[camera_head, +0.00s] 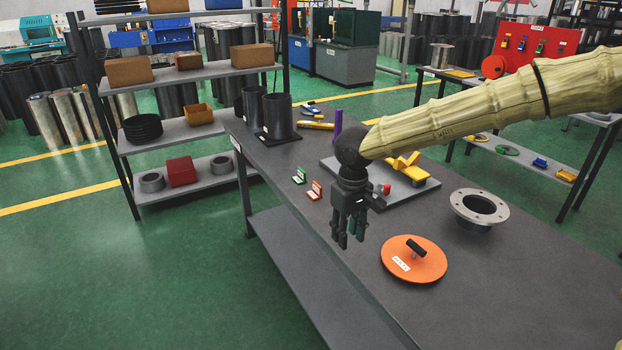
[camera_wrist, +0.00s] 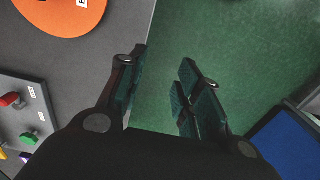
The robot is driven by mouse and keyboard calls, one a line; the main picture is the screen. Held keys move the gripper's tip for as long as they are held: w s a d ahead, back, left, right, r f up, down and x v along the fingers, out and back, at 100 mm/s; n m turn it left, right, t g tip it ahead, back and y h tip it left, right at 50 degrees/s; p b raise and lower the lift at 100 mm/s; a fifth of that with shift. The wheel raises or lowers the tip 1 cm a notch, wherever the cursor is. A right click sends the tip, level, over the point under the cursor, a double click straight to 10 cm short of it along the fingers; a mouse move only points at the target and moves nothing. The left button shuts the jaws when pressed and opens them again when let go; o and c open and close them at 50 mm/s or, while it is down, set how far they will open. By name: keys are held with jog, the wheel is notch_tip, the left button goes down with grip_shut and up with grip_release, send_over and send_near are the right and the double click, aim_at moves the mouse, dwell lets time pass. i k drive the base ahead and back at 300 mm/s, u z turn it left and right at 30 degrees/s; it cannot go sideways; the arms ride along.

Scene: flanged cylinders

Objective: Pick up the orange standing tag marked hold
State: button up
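A small orange standing tag (camera_head: 314,191) with a white label stands near the left edge of the dark table in the head view. Its lettering is too small to read. A similar green standing tag (camera_head: 299,176) is just behind and left of it. My gripper (camera_head: 347,238) points down, in front of and to the right of the orange tag and apart from it. In the wrist view my gripper (camera_wrist: 160,92) has its fingers spread with nothing between them, and green floor shows below. I cannot make out the orange tag in the wrist view.
An orange disc (camera_head: 415,267) with a black handle lies right of my gripper. A grey flange (camera_head: 479,208) is farther right. A grey plate (camera_head: 400,195) with a yellow part and red knob lies behind my gripper. Dark cylinders (camera_head: 277,116) stand at the table's far end.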

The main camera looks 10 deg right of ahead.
aim_at(316, 193)
jog(key=i, duration=1.25)
